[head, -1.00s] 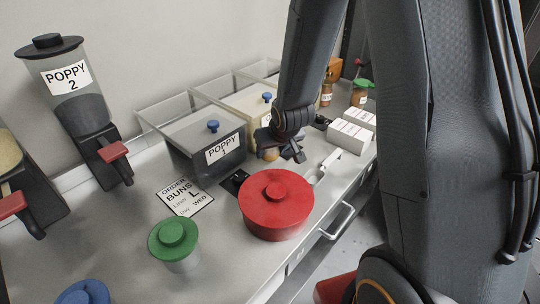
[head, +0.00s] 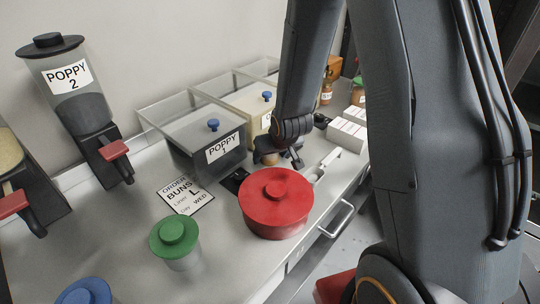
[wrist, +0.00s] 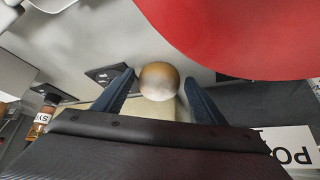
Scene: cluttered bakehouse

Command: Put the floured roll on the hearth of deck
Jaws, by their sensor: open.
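A round, tan and pale roll (wrist: 159,81) sits between the two fingers of my gripper (wrist: 158,88) in the wrist view. The fingers stand apart on either side of it, with a gap on each side. In the head view my gripper (head: 281,158) is low over the counter, between the Poppy 1 bin and the red pot.
A red lidded pot (head: 276,204) stands close in front of my gripper. The Poppy 1 bin (head: 205,145) is just to the left. White boxes (head: 347,135) lie to the right. A green-lidded jar (head: 175,243) and an order card (head: 185,195) are at the lower left.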

